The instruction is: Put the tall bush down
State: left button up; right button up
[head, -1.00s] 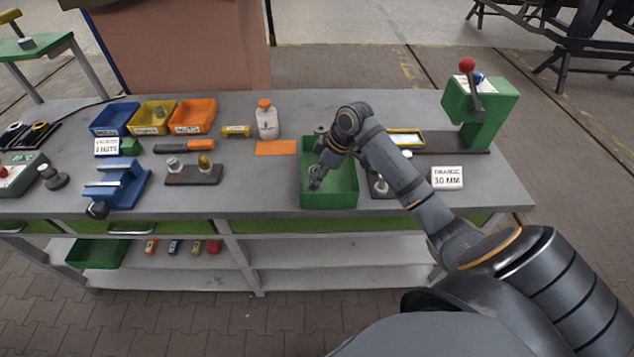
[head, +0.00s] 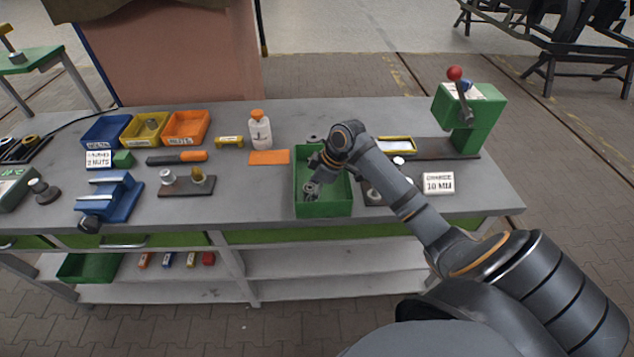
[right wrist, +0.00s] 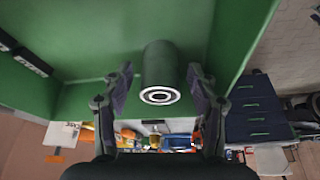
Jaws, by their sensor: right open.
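The tall bush (right wrist: 160,65) is a plain dark cylinder with a white-ringed end face in the right wrist view. It sits between the two fingers of my right gripper (right wrist: 160,78), with a gap on each side. Green tray walls (right wrist: 90,45) surround it. In the head view my right gripper (head: 311,188) reaches down into the green tray (head: 324,209); the bush cannot be made out clearly there. The gripper is open. Whether the bush's base rests on the tray floor is hidden. My left gripper is not in view.
A green press (head: 468,120) with a red-knobbed lever stands right of the tray. A white sign (head: 438,183) and small parts are beside it. Left are an orange card (head: 269,157), a white bottle (head: 260,133), a two-piece stand (head: 188,187), bins (head: 186,127) and a blue vise (head: 110,200).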

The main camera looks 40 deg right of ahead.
jog(key=b+v, duration=0.1)
jog(key=v, duration=1)
jog(key=shift+w, duration=0.1)
